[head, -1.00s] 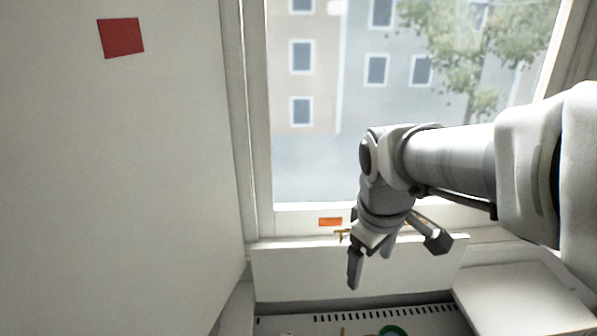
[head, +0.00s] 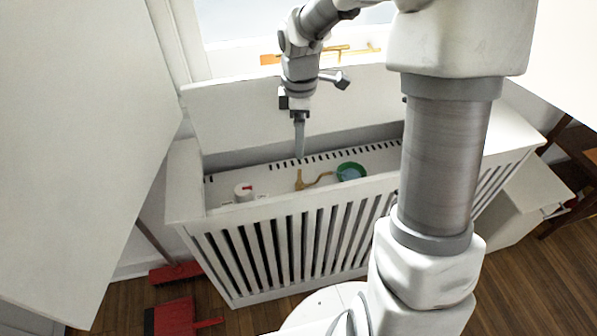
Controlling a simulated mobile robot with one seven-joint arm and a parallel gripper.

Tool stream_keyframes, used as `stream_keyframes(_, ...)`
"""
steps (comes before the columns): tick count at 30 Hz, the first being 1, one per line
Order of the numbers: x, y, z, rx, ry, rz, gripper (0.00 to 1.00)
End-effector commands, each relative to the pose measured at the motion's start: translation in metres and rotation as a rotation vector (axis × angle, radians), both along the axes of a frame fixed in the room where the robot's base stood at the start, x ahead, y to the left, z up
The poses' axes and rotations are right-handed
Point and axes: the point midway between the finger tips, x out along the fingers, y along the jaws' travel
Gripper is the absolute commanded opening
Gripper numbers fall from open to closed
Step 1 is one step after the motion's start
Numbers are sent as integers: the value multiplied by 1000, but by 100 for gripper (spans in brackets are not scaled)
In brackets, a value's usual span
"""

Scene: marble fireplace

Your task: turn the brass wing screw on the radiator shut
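The radiator sits in a white slatted cover (head: 290,240) whose lid (head: 245,125) stands up against the window. In the opening, a small upright brass piece (head: 299,180) joins a curved brass piece that runs right; I take the upright part for the wing screw, but it is too small to be sure. My gripper (head: 300,153) points down just above and behind this brass piece, with a gap visible between them. Its fingers are seen edge-on, so their opening is hidden. Nothing shows held in it.
A white knob with a red mark (head: 243,190) is left of the brass piece. A green ring or dish (head: 351,172) is to the right. The cover's front rim (head: 290,203) bounds the opening. Red items (head: 175,317) lie on the wooden floor at lower left.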

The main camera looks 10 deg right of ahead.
Motion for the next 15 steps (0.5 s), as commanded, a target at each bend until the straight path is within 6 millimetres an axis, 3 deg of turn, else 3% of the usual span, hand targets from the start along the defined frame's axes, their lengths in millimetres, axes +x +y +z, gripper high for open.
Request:
stream_keyframes(1, -1, 0, -17, 0, 4, 0, 90)
stream_keyframes(3, -1, 0, -33, 1, 4, 0, 90)
stream_keyframes(15, -1, 0, -113, 0, 3, -1, 90)
